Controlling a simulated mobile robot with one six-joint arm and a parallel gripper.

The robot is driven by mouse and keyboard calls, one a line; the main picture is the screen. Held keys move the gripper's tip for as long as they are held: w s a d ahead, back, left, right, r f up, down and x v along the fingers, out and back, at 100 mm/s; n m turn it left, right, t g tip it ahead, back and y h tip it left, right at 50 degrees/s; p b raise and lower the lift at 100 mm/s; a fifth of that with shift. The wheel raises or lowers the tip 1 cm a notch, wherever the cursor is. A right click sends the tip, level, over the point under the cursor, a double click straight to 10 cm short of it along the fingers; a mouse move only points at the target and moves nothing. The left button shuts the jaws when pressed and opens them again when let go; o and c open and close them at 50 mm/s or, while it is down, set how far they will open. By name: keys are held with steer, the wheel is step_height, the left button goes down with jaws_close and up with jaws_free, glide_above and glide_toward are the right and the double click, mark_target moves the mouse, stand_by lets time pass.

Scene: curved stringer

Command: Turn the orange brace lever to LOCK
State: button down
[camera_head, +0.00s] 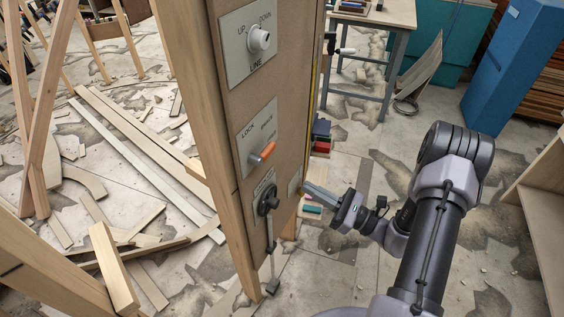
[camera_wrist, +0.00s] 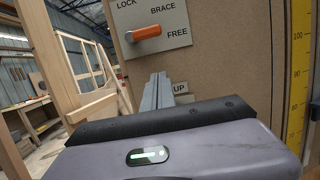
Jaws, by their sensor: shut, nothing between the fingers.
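The orange brace lever (camera_head: 263,152) sits on a pale plate (camera_head: 247,140) on the tan upright panel. My gripper (camera_head: 308,188) is low at the panel's right side in the head view, apart from the lever. In the wrist view its fingers (camera_wrist: 158,88) are together and empty, below the lever.
Above the lever is a white LINE knob (camera_head: 259,39) marked UP and DOWN. Below it is a black knob (camera_head: 268,200) with a hanging rod. A yellow measuring strip (camera_wrist: 298,75) runs along the panel's right side. Wood strips litter the floor at left.

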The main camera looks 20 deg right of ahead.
mark_target(263, 153)
steer(key=w+a+r+b, duration=0.1)
steer(key=w+a+r, duration=0.5)
steer(key=a, duration=0.1)
steer(key=shift+w+r+b, duration=0.2)
steer(key=shift+w+b, duration=0.1)
steer(key=shift+b, duration=0.05)
